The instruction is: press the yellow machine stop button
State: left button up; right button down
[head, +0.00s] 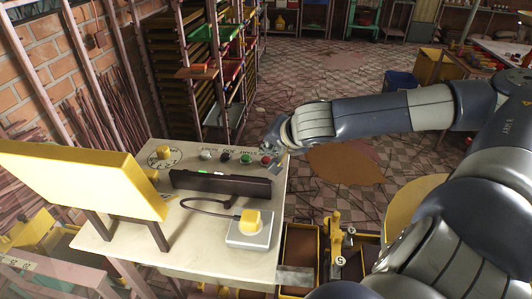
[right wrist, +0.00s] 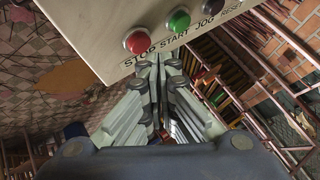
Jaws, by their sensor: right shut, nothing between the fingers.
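The red button (head: 266,160) sits at the right end of a button row on the pale panel top (head: 225,262). In the right wrist view the red button (right wrist: 138,41) stands in a silver ring above the printed word STOP. My right gripper (head: 273,157) is at the panel's far right corner, close to the red button in the head view and partly covering it. In the right wrist view its fingers (right wrist: 155,62) are shut and empty, with tips just below the STOP lettering; contact with the button is not visible. My left gripper is out of view.
A green button (head: 246,158), a black one (head: 224,156) and a grey one (head: 206,155) share the row. A dark bar (head: 220,184), a yellow block on a grey base (head: 248,239) and a large yellow board (head: 85,180) stand nearer. Racks (head: 205,60) rise behind.

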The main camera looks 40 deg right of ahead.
aim_at(269, 159)
jog(key=shift+a+r+p, duration=0.15)
jog(key=shift+r+p, duration=0.7)
jog(key=shift+r, duration=0.2)
jog(key=shift+w+r+p, duration=0.1)
jog(key=shift+r+p, duration=0.25)
jog(key=shift+r, duration=0.25)
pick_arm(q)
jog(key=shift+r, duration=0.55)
pick_arm(e)
jog(key=shift+r, duration=0.15)
